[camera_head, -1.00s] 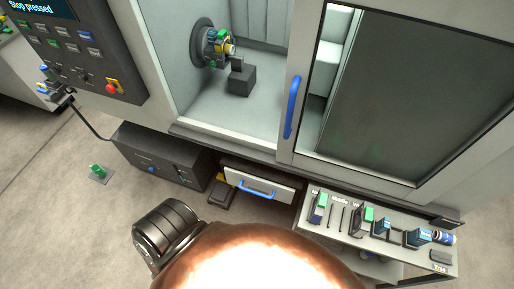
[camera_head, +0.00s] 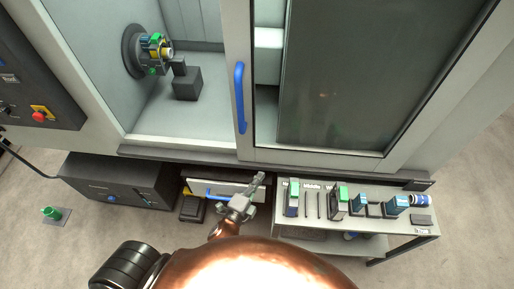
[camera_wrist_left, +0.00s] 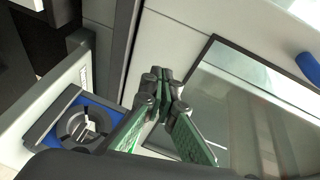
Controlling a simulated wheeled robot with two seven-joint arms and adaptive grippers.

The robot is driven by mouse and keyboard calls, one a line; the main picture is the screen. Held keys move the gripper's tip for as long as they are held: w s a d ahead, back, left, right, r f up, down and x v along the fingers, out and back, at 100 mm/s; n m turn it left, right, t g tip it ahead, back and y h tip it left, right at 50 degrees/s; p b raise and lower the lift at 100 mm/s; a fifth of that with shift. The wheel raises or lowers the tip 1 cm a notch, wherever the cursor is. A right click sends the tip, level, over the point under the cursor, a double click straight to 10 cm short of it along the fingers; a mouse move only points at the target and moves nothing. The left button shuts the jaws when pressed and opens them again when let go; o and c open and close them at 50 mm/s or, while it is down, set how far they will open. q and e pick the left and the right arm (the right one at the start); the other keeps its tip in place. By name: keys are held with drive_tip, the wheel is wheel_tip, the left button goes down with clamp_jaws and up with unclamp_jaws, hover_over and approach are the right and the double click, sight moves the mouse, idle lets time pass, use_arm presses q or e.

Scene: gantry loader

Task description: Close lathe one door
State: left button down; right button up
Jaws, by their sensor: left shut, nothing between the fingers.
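The lathe's sliding door (camera_head: 378,146) has a dark window and stands at the right in the head view. Its blue vertical handle (camera_head: 240,98) is on the door's left edge. The opening left of it shows the chuck (camera_head: 152,50) inside, so the door is open. My left gripper (camera_head: 260,178) is just below the machine's lower edge, below and right of the handle, touching nothing that I can see. In the left wrist view its fingers (camera_wrist_left: 161,76) are together and empty, and the blue handle (camera_wrist_left: 309,68) shows at the right edge. My right gripper is not in view.
A drawer with a blue handle (camera_head: 219,194) sits under the machine, behind my left gripper. A bench (camera_head: 290,222) with tools and holders stands at the right. A control panel (camera_head: 32,75) is at the left, with a dark box (camera_head: 120,182) below.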

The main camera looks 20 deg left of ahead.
use_arm(q)
drive_tip(key=m+t, duration=0.1)
drive_tip(key=t, duration=0.1)
approach(260, 140)
drive_tip(key=s+d, duration=0.2)
drive_tip(key=d, duration=0.2)
drive_tip(key=w, duration=0.9)
drive_tip(key=shift+w+d+r, duration=0.1)
drive_tip(key=shift+w+r, duration=0.25)
drive_tip(key=a, duration=0.3)
drive_tip(key=shift+s, duration=0.35)
drive_tip(key=shift+s+a, duration=0.1)
drive_tip(key=shift+a, duration=0.3)
